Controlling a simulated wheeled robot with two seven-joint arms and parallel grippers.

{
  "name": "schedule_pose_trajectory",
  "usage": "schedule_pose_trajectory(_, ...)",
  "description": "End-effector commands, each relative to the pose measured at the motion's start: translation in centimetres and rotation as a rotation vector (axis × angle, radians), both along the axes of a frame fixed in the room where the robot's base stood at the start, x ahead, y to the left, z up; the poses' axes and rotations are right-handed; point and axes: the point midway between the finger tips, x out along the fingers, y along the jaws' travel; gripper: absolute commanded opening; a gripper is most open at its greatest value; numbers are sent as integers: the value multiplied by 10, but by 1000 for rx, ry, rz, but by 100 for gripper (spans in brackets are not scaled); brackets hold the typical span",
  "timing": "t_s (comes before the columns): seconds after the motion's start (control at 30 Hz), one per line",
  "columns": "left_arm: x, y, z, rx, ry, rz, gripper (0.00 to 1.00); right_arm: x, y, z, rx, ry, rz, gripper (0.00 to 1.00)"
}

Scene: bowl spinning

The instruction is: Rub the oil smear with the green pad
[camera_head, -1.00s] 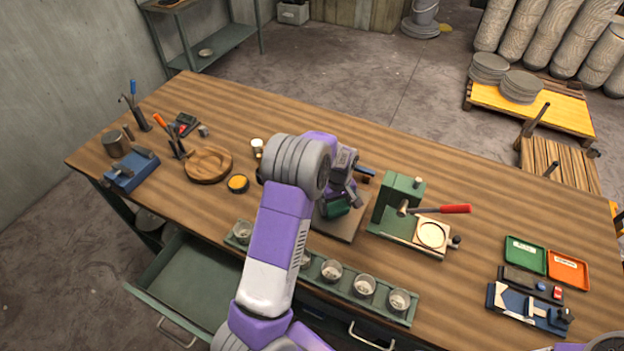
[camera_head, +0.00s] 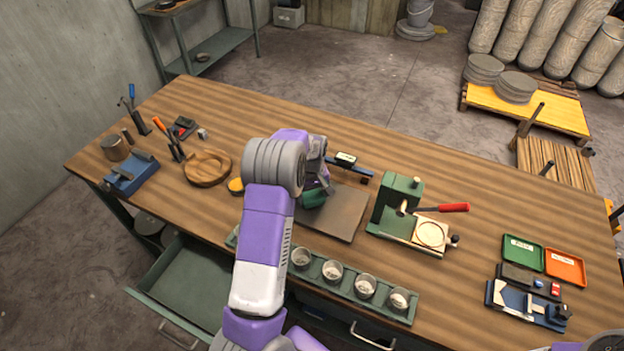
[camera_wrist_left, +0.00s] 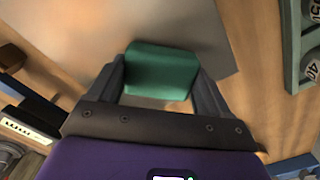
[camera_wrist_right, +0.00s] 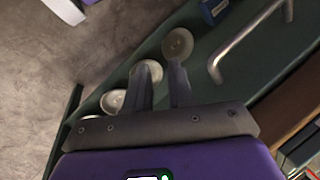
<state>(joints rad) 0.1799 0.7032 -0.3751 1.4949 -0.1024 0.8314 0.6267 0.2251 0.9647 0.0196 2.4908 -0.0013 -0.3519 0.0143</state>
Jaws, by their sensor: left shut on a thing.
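The green pad (camera_head: 313,199) is between the fingers of my left gripper (camera_head: 318,190), over the left part of a flat grey-brown plate (camera_head: 345,217) on the bench. In the left wrist view the pad (camera_wrist_left: 162,72) is gripped on both sides by the fingers, its broad face toward the camera. It is over or against the plate (camera_wrist_left: 75,25); contact cannot be told. I cannot make out a distinct oil smear; the pad and arm hide part of the plate. My right gripper (camera_wrist_right: 160,75) shows in its wrist view with a narrow empty gap between its fingers.
A green press with a red handle (camera_head: 455,208) stands right of the plate. A labelled dark instrument (camera_head: 346,159) lies behind it. A green rack of glass cups (camera_head: 345,284) runs along the front edge. A wooden ring dish (camera_head: 207,168) is left. An open drawer (camera_head: 195,285) juts out below.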

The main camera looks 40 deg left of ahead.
Motion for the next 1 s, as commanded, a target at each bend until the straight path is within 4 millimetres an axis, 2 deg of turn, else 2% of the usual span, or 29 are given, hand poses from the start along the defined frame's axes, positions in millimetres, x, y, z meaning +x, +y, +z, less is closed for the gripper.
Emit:
schedule_pose_trajectory(0.03, 1, 0, 13, 2, -7, 0, 55, 0, 0, 8, 0, -1, 1, 23)
schedule_pose_trajectory(0.6, 0, 2, 64, 2, -7, 5, 55, 0, 0, 43, 0, -1, 0, 23)
schedule_pose_trajectory(1.0, 0, 2, 68, 2, -7, 5, 55, 0, 0, 46, 0, 0, 0, 23)
